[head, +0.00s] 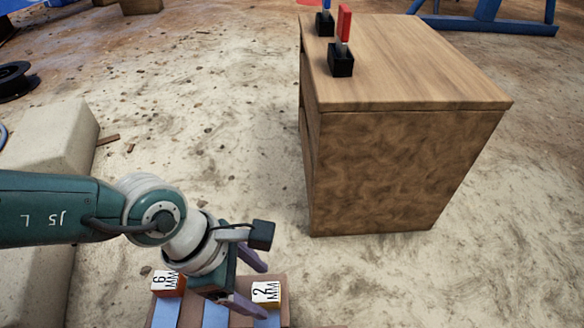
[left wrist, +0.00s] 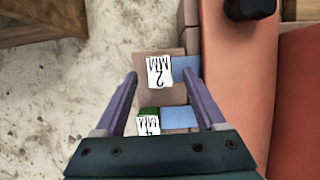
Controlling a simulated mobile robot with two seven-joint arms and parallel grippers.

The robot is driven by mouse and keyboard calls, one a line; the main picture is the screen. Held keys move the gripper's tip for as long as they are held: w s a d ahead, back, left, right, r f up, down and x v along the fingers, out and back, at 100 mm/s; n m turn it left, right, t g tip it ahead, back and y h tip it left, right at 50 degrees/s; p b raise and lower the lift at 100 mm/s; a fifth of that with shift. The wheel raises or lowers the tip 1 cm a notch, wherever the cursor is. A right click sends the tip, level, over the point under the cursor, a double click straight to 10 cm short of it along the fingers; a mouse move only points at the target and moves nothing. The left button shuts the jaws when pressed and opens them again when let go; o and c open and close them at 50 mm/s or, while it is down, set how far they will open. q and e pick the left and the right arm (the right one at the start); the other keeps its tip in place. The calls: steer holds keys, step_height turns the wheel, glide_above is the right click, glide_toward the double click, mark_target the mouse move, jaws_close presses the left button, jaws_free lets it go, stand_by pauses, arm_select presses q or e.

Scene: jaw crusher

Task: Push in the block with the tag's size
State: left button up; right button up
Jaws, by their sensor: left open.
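A block with a white "2 MM" label (head: 267,291) sits at the right end of a row in the head view, with some yellow on its side. The same label (left wrist: 159,72) shows between my fingertips in the left wrist view. A red block labelled "6 MM" (head: 168,283) is at the left of the row. A green block (left wrist: 149,111) with a partly hidden label, apparently "4 MM", lies close to my wrist. My left gripper (head: 262,290) is open, its fingers (left wrist: 160,75) either side of the 2 MM block; contact cannot be told. No separate size tag is visible.
Blue strips (head: 214,316) run beside the blocks. An orange-red surface (left wrist: 238,85) lies right of them in the wrist view. A wooden cabinet (head: 405,165) stands beyond, with a red-handled lever (head: 343,42) and a blue-handled one (head: 325,22). Dusty floor between is clear.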

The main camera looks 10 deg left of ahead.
mark_target(265, 292)
arm_select(q)
steer(key=b+x, duration=0.2)
steer(key=x, duration=0.1)
steer(key=shift+f, duration=0.15)
arm_select(e)
step_height(265, 292, down, 3)
steer(key=shift+f, duration=0.1)
arm_select(q)
jaws_close()
stand_by(1.1)
